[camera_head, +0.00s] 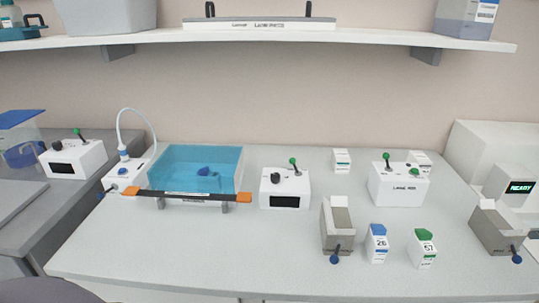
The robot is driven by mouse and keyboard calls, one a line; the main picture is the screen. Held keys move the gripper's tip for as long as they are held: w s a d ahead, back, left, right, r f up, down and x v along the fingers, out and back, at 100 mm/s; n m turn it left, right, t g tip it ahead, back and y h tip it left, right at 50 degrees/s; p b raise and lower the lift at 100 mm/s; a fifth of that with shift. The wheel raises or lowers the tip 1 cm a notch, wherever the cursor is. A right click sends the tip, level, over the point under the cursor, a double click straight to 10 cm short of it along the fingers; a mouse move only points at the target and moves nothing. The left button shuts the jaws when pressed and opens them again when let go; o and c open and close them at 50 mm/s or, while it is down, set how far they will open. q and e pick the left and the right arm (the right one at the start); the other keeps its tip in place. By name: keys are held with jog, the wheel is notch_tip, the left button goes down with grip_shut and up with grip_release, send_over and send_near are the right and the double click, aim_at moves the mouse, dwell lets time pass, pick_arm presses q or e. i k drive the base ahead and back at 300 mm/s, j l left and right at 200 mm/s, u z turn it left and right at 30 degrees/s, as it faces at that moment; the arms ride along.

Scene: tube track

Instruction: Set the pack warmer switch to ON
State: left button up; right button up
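Three white boxes carry green-tipped toggle levers: one on the left side counter (86,157), one mid-bench (290,186) and one on the right (400,187). The left and middle boxes also have a black knob and a dark display. The right box has a printed label too small to read surely. Each lever stands roughly upright with a slight lean to the left. I cannot tell which box is the pack warmer, or its switch setting. Neither of my grippers is in view.
A blue water bath (196,168) with an orange-ended bar across its front stands left of the middle box. Grey blocks with blue-knobbed levers (337,226) (497,229) and small labelled packs (377,243) (422,249) stand at the right. The front-left bench is clear. A shelf (300,36) runs above.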

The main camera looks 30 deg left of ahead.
aim_at(292, 161)
jog(key=u, duration=0.85)
